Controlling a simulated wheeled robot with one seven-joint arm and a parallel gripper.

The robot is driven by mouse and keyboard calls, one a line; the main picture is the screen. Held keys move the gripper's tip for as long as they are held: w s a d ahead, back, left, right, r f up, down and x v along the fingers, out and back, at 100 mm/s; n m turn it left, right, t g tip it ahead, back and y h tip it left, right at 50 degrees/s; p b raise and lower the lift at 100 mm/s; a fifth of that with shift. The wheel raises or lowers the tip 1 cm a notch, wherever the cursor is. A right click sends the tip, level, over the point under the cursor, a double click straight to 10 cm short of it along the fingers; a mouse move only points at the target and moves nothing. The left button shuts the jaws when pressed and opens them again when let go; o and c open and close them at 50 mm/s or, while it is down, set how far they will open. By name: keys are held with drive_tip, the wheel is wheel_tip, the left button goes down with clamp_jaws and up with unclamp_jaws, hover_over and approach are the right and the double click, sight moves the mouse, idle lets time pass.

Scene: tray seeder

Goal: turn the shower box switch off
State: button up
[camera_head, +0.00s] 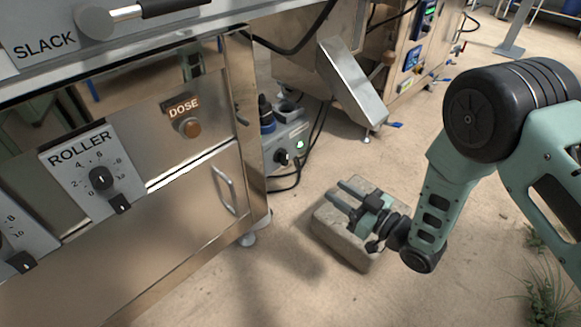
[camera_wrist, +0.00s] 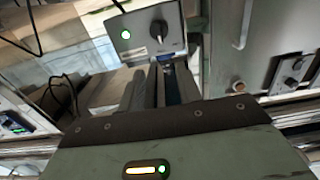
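The shower box is a small grey box (camera_head: 287,143) with a black knob switch (camera_head: 282,157) and a lit green lamp. It stands beside the steel machine in the head view. In the wrist view, the box (camera_wrist: 147,50) is at the top, with its black switch (camera_wrist: 158,31) and green lamp (camera_wrist: 125,34) facing me. The switch's pointer is too small to read surely. My gripper (camera_head: 346,193) is to the right of the box, apart from it and above a stone block. Its two fingers look parted with nothing between them.
The stone block (camera_head: 342,243) lies on the floor below my gripper. The steel machine (camera_head: 150,245) with the ROLLER and DOSE controls fills the left. A tilted metal chute (camera_head: 352,82) stands behind the box. Black cables hang by the box.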

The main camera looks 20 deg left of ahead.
sight(287, 157)
drive_tip(key=b+x, duration=0.7)
drive_tip(key=x, duration=0.8)
drive_tip(key=shift+w+a, duration=0.15)
drive_tip(key=shift+a, duration=0.1)
drive_tip(key=shift+w+a+r+b, duration=0.1)
drive_tip(key=shift+w+a+b, duration=0.15)
drive_tip(key=shift+a+b, duration=0.25)
drive_tip(key=shift+a, duration=0.1)
clamp_jaws()
